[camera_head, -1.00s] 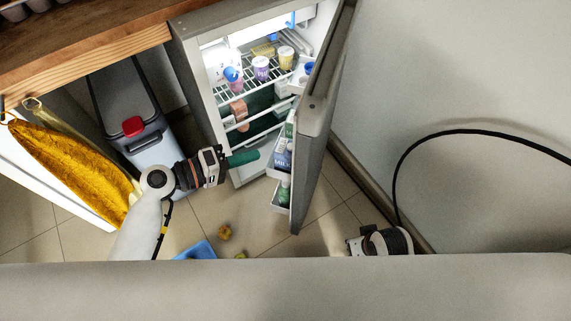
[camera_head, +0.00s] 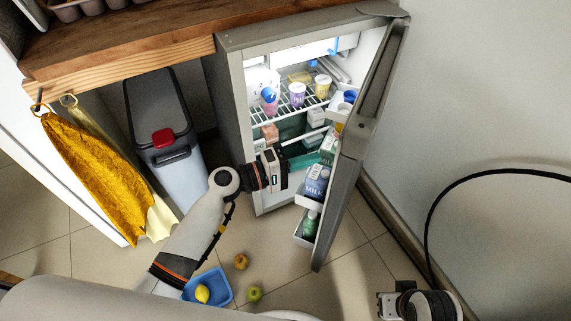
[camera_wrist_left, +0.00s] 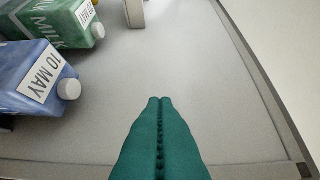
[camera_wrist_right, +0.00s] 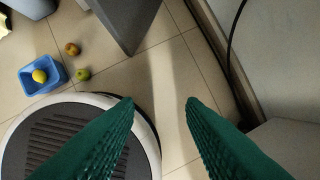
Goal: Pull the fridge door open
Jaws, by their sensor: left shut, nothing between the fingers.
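The fridge (camera_head: 235,110) stands under the wood counter with its lit inside showing. Its grey door (camera_head: 345,190) stands open, swung out to the right, with cartons on its inner shelves. My left gripper (camera_head: 308,160) is at the opening, on the inner side of the door. In the left wrist view its green fingers (camera_wrist_left: 160,105) are shut together with nothing between them, in front of the door's inner face (camera_wrist_left: 200,70). Whether they touch it I cannot tell. My right gripper (camera_wrist_right: 160,105) is open and empty, low at the right, over the floor and my base.
A blue milk carton (camera_head: 317,182) sits in the door shelf. A grey bin with a red latch (camera_head: 163,138) stands left of the fridge. A blue tray (camera_head: 218,284) with a lemon (camera_head: 202,293) and loose fruit (camera_head: 241,261) lie on the floor. The wall (camera_head: 470,110) is at the right.

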